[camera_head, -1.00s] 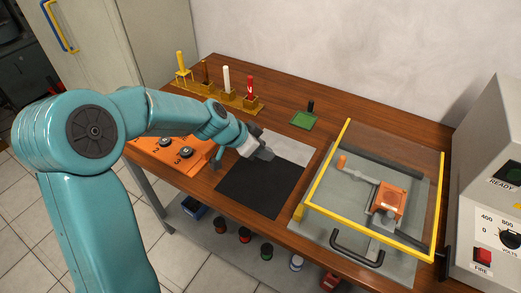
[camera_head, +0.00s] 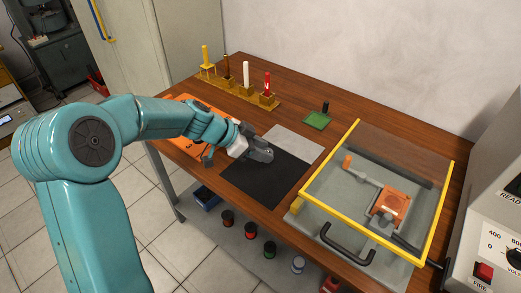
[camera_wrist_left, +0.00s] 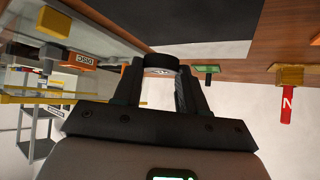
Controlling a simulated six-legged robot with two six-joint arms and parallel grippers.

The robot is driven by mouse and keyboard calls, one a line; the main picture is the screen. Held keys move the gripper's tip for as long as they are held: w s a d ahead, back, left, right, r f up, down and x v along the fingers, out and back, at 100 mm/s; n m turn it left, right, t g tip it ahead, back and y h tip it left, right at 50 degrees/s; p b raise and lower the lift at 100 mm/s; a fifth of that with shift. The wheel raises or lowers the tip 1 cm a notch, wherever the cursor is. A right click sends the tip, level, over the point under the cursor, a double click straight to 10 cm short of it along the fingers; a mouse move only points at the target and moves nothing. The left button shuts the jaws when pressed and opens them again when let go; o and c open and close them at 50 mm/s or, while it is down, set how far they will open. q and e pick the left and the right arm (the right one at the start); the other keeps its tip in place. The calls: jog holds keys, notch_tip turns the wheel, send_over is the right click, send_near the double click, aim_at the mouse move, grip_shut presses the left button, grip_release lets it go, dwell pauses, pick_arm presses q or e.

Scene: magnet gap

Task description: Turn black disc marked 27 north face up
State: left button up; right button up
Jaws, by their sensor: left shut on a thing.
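My left gripper (camera_head: 261,153) is above the back part of the black mat (camera_head: 258,185), near its border with the light grey mat (camera_head: 295,142). In the left wrist view its fingers are shut on a small black disc (camera_wrist_left: 160,62). The disc shows a pale mark on its rim or face, too small to read as 27. Which face is up cannot be told. In the head view the disc is hidden by the fingers. The orange board (camera_head: 172,142) lies at the left, mostly behind my arm. My right gripper is not in view.
Colored posts in wooden holders stand along the back, among them a red one (camera_head: 267,82). A green pad (camera_head: 317,121) with a black peg lies right of them. A yellow-framed guard (camera_head: 327,175) covers a fixture at the right. A grey control box (camera_head: 497,220) stands beyond.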

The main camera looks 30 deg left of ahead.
pick_arm(q)
jog(key=shift+w+f, duration=0.1)
jog(key=shift+a+f+b, duration=0.1)
jog(key=shift+f+b, duration=0.3)
jog(key=shift+f, duration=0.3)
jog(key=shift+f+b, duration=0.95)
jog(key=shift+f, duration=1.1)
jog(key=shift+f, duration=0.1)
jog(key=o, duration=1.1)
jog(key=shift+c, duration=0.5)
